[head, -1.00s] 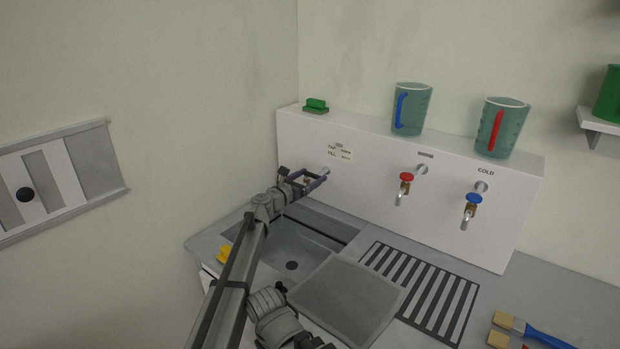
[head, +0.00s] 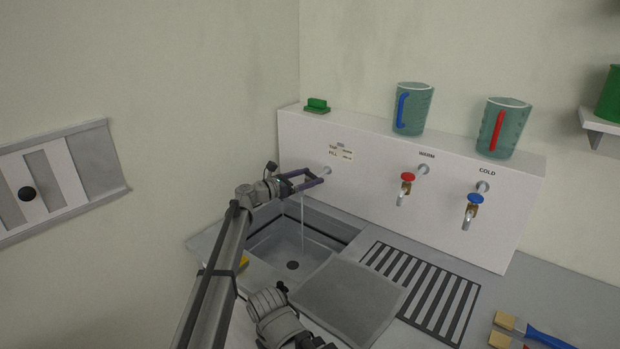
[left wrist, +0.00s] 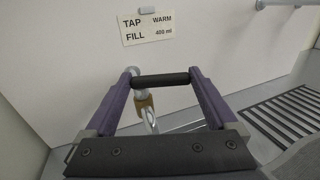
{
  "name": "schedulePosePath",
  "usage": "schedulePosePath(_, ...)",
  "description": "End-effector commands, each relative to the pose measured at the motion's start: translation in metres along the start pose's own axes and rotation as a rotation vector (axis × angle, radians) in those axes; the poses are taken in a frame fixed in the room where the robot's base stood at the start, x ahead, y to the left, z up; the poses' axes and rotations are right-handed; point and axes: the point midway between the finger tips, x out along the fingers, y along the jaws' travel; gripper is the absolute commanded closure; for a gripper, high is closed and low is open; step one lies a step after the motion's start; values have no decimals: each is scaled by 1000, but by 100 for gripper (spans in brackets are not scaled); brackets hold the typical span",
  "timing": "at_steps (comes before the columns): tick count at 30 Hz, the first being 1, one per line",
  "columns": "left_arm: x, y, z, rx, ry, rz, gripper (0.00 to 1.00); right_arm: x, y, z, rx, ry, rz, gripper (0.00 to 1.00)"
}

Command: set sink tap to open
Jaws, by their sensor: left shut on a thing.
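The sink tap (left wrist: 145,105), chrome with a brass collar, comes out of the white back panel below a "TAP FILL" label (left wrist: 148,27). In the head view its pipe (head: 326,170) shows at the wall. My left gripper (head: 318,182) is at the tap, its purple fingers on either side of the dark handle bar (left wrist: 160,80) and shut on it. A thin stream of water (head: 302,225) falls from the tap into the sink basin (head: 270,245). In the head view my gripper hides most of the tap body.
A red-handled tap (head: 406,180) and a blue-handled tap (head: 474,205) are to the right. Two jugs, one with a blue handle (head: 412,108) and one with a red handle (head: 503,127), stand on the ledge. A grey board (head: 350,300) and a slotted drainer (head: 425,290) lie beside the basin.

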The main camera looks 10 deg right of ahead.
Motion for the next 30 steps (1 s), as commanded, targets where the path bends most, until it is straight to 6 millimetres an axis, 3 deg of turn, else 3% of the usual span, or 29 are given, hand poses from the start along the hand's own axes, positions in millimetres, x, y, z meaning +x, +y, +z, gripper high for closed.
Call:
schedulePosePath(12,-4,6,0,0,1,-197,65,0,0,0,0,0,0,50)
schedulePosePath(29,-6,4,0,0,1,-230,65,0,0,0,0,0,0,50)
schedulePosePath(30,-6,4,0,0,1,-230,7,0,0,0,0,0,0,50)
